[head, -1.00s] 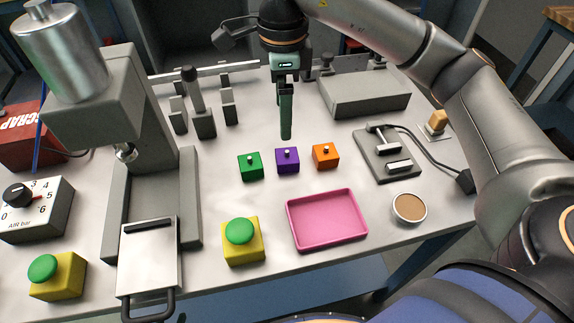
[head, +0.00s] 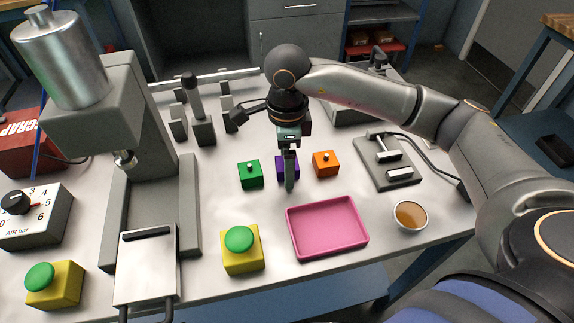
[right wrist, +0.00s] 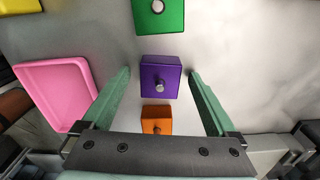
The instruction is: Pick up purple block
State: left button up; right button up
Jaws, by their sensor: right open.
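The purple block (head: 281,168), with a small metal knob on top, sits on the cart top between the green block (head: 250,174) and the orange block (head: 326,162). My right gripper (head: 289,182) is above it and partly hides it in the head view. In the right wrist view the purple block (right wrist: 161,77) lies between the two green fingers (right wrist: 158,76), apart from both. The jaws are open and empty. The green block (right wrist: 158,14) and orange block (right wrist: 156,119) line up with it there. My left gripper is not in view.
A pink tray (head: 327,250) lies in front of the blocks. A yellow box with a green button (head: 241,262) stands left of it, a small round cup (head: 410,202) right. A press (head: 112,210) stands at left, a clamp plate (head: 388,182) at right.

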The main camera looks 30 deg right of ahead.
grip_shut()
dwell(0.8)
